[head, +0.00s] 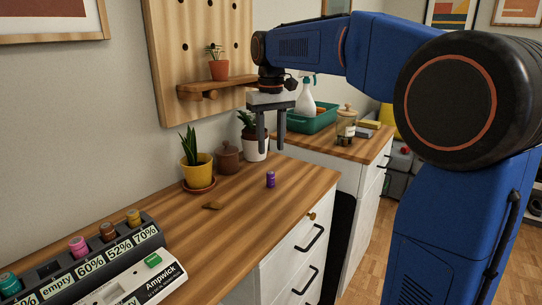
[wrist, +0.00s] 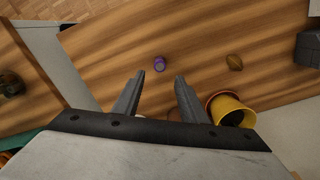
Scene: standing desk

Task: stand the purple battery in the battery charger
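The purple battery (head: 270,179) stands upright on the wooden desk, right of the yellow plant pot. In the wrist view the battery (wrist: 159,64) lies just beyond and between my fingertips. My gripper (head: 272,146) is open and empty, above the desk near the battery; its spread fingers also show in the wrist view (wrist: 160,76). The battery charger (head: 117,248) is at the lower left of the head view. It holds teal, pink, brown and orange-brown batteries, and one slot is labelled "empty". Its left end is cut off by the picture edge.
A yellow pot (head: 196,174) with a plant, a brown lidded pot (head: 228,159) and a white-and-brown plant pot (head: 256,147) stand along the wall. A small brown object (head: 212,206) lies on the desk. The desk is clear between it and the front edge.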

